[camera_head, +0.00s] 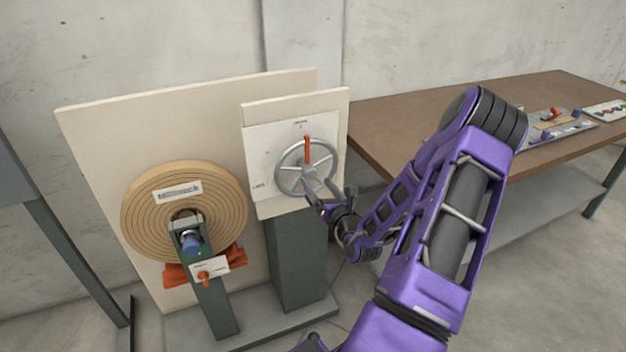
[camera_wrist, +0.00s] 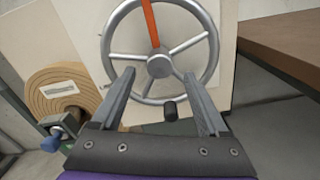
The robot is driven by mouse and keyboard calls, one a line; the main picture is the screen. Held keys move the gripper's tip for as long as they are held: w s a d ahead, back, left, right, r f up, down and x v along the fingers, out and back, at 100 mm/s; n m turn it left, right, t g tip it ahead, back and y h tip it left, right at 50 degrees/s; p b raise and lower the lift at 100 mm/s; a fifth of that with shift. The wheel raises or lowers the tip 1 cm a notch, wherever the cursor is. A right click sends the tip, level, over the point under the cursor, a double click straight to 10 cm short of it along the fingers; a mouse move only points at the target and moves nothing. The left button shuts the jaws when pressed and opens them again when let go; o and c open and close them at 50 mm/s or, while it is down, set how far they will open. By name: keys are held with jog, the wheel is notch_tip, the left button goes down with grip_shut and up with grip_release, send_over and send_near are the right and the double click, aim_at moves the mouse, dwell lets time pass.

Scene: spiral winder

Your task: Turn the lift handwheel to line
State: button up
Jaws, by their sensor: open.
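The lift handwheel (camera_head: 309,170) is a grey spoked wheel on a pale panel (camera_head: 262,152), with one orange spoke pointing about straight up. In the wrist view the wheel (camera_wrist: 160,64) fills the upper middle, its orange spoke (camera_wrist: 151,25) leaning slightly left of vertical. A dark knob (camera_wrist: 170,108) shows at the bottom of the rim there. Small labels on the panel above and at lower left of the wheel are too small to read. My gripper (camera_wrist: 158,76) is open and empty in front of the wheel's lower half, fingers either side of the hub. Contact cannot be told.
A tan wound roll (camera_head: 140,212) with a blue knob (camera_head: 190,241) and an orange lever (camera_head: 204,276) stands left of the wheel. A brown table (camera_head: 420,112) with small parts is on the right. A dark green post (camera_head: 297,262) supports the wheel panel.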

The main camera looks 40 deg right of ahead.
aim_at(312, 176)
jog(key=shift+x, duration=1.9)
grip_shut()
